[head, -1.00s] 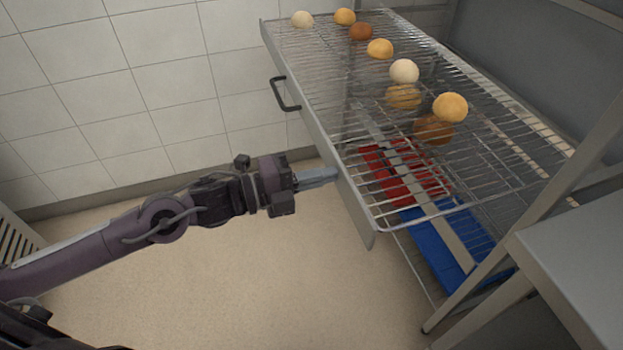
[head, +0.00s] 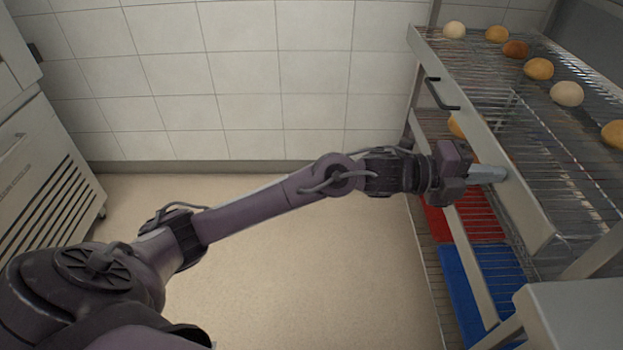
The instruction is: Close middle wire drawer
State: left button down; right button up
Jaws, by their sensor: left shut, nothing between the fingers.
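The wire drawer (head: 525,210) is at the right, with a flat grey front panel and a black bar handle (head: 440,95). Round bread rolls (head: 566,93), pale, golden and brown, sit in a scattered line at its level. My left gripper (head: 490,173) is shut and empty. Its fingertips are at the outer face of the front panel, nearer than the handle, and appear to touch it. I cannot tell how far the drawer still stands out. My right gripper is out of view.
Below the drawer, a lower wire rack holds a red item (head: 465,215) and a blue item (head: 478,275). A grey metal surface (head: 580,315) is at the bottom right. A slatted grey cabinet (head: 45,170) stands at the left. The floor (head: 290,270) between is clear.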

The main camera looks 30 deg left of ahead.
aim_at(532, 168)
pick_arm(q)
jog(key=b+x, duration=0.1)
jog(key=x, duration=0.7)
jog(key=shift+a, duration=0.1)
jog(key=shift+r, duration=0.15)
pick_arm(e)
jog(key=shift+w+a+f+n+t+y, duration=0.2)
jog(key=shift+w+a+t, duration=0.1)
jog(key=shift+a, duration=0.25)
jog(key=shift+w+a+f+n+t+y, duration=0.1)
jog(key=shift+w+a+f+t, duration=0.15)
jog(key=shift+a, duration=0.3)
pick_arm(q)
jog(key=shift+r, duration=0.1)
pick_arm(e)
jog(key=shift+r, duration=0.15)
pick_arm(q)
jog(key=shift+w+a, duration=0.1)
jog(key=shift+a, duration=0.05)
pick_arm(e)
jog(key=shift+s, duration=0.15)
